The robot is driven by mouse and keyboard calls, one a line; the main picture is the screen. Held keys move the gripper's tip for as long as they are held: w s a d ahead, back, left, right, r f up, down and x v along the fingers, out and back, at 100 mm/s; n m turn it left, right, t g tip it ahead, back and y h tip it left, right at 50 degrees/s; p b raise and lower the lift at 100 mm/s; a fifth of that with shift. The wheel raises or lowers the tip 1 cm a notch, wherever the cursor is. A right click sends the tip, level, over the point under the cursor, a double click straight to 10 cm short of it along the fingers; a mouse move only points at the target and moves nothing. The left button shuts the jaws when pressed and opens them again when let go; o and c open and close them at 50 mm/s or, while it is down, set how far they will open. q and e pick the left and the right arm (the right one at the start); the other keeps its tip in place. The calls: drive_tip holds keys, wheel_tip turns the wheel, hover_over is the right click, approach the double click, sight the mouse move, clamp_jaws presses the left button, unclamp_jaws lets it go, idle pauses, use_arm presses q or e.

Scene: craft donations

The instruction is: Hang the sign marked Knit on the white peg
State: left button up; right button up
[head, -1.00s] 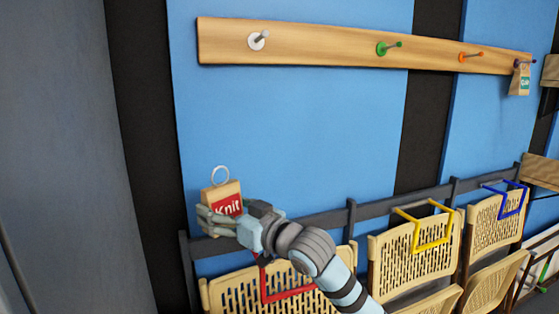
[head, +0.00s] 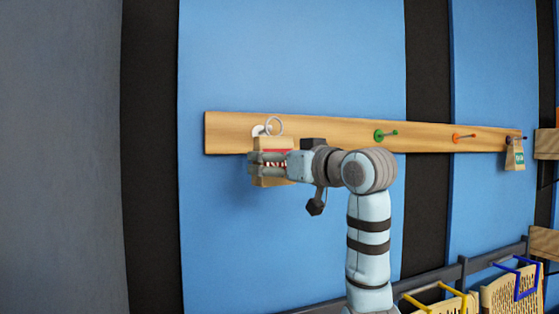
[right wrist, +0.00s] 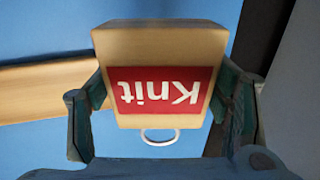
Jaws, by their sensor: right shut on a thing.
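The sign marked Knit (head: 273,180) is a wooden block with a red label and a metal ring on top. My right gripper (head: 270,164) is shut on it and holds it upright in front of the peg board. The sign also fills the middle of the right wrist view (right wrist: 160,50), upside down, with a finger at each side. Its ring (head: 275,126) is at the height of the white peg (head: 258,130) and overlaps it in the head view. I cannot tell whether the ring is around the peg or in front of it. My left gripper is not in view.
The wooden peg board (head: 330,132) also carries a green peg (head: 380,135), an orange peg (head: 457,138) and a dark peg with another tag (head: 515,155) hanging from it. The blue wall above the board is clear.

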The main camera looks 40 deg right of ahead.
drive_tip(key=shift+w+d+p, duration=0.25)
drive_tip(key=shift+w, duration=0.35)
drive_tip(key=shift+w+d+p, duration=0.2)
drive_tip(key=shift+w, duration=0.4)
drive_tip(key=shift+w+d+f+p, duration=0.2)
drive_tip(key=shift+w+d+f, duration=0.1)
drive_tip(key=shift+w, duration=0.5)
drive_tip(key=shift+w+d+f+p, duration=0.2)
drive_tip(key=shift+w+d, duration=0.05)
drive_tip(key=shift+w, duration=0.6)
drive_tip(key=shift+w+d+f+p, duration=0.2)
drive_tip(key=shift+w+d+f, duration=0.1)
drive_tip(key=shift+w, duration=0.5)
drive_tip(key=shift+r, duration=0.1)
drive_tip(key=o, duration=1.2)
drive_tip(key=shift+c, duration=0.2)
drive_tip(key=shift+s, duration=0.15)
